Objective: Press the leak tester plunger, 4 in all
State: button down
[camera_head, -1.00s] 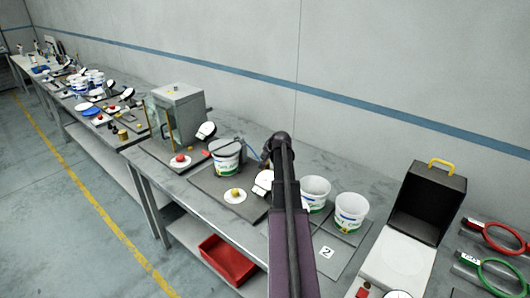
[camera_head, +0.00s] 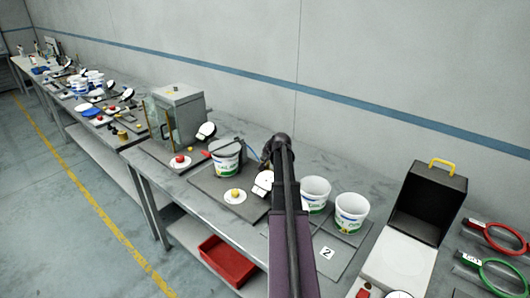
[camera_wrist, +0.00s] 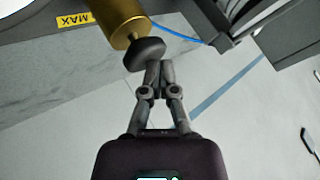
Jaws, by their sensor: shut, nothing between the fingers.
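The leak tester plunger shows in the wrist view as a brass cylinder (camera_wrist: 116,20) with a dark round knob (camera_wrist: 144,54) at its end. My gripper (camera_wrist: 160,64) is shut and empty, its fingertips at the knob's lower right edge. I cannot tell whether they touch it or stop just short. In the head view a white tub (camera_head: 226,161) under a grey lid stands on a dark mat (camera_head: 207,187). My arm comes in from the front to the right of this tub and largely hides my gripper and the plunger there.
A yellow button on a white disc (camera_head: 235,195) and a white dial (camera_head: 263,183) are near the tub. Two open tubs (camera_head: 315,193) stand right of my arm. A grey cabinet (camera_head: 180,115) is to the left, an open black box (camera_head: 428,205) to the right. A blue tube (camera_wrist: 175,33) runs past the knob.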

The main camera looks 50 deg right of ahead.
jog(key=shift+r+p, duration=2.25)
jog(key=shift+p, duration=0.05)
jog(key=shift+r, duration=0.1)
notch_tip(320, 180, up, 5)
jog(key=p, duration=0.5)
dwell(0.4)
